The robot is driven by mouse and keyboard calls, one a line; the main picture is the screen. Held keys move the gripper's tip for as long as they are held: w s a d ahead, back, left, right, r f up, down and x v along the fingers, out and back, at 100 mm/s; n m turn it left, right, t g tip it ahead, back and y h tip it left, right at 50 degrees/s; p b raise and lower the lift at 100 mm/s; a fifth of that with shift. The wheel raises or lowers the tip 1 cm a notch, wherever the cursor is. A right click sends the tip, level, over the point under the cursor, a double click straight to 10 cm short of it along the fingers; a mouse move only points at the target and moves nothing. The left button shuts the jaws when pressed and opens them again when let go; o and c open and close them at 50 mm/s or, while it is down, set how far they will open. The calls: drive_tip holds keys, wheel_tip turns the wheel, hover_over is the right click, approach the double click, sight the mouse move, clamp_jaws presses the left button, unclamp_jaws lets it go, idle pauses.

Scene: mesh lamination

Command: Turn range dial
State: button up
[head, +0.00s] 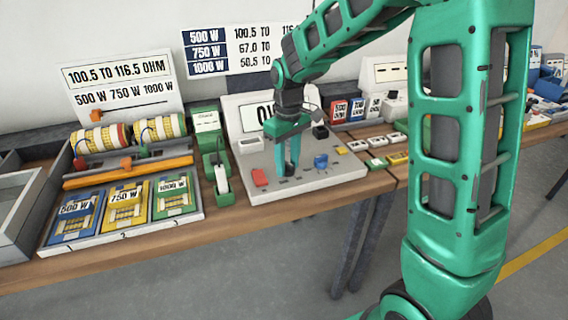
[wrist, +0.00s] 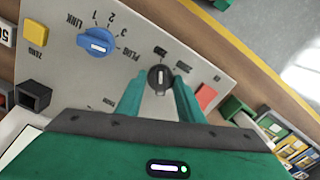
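A black round dial (wrist: 160,80) with a pale pointer mark sits on the grey instrument panel (wrist: 112,72), with small dark markings above it. In the wrist view my gripper (wrist: 160,82) has one green finger on each side of this dial. The fingertips are close to its rim, but I cannot tell whether they press on it. In the head view my gripper (head: 287,171) points down over the panel (head: 330,178), and the dial is largely hidden. A blue dial (wrist: 95,43) marked LINK, 1, 2, 3 and PLUG is apart from the fingers; it also shows in the head view (head: 321,161).
A red button (wrist: 206,97) is close to the right finger. A yellow button (wrist: 36,32) and a black socket (wrist: 33,96) are on the panel. A green stand (head: 222,180) is left of the panel, beside a tray of wattage cards (head: 125,229).

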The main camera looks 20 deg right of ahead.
sight(288, 162)
drive_tip(key=o, duration=0.3)
wheel_tip(288, 162, up, 11)
idle(0.5)
drive_tip(key=shift+f, duration=0.15)
drive_tip(key=s+d+m, duration=0.6)
drive_tip(key=s+d, duration=0.7)
drive_tip(key=s, duration=0.3)
drive_tip(key=s+d+f+m, duration=0.1)
drive_tip(key=s+f+m, duration=0.1)
drive_tip(key=s, duration=0.5)
drive_tip(key=s+d+f+m, duration=0.2)
drive_tip(key=s+f+m, duration=0.1)
drive_tip(key=s, duration=0.5)
drive_tip(key=shift+s+d+f, duration=0.25)
drive_tip(key=shift+s+f, duration=0.05)
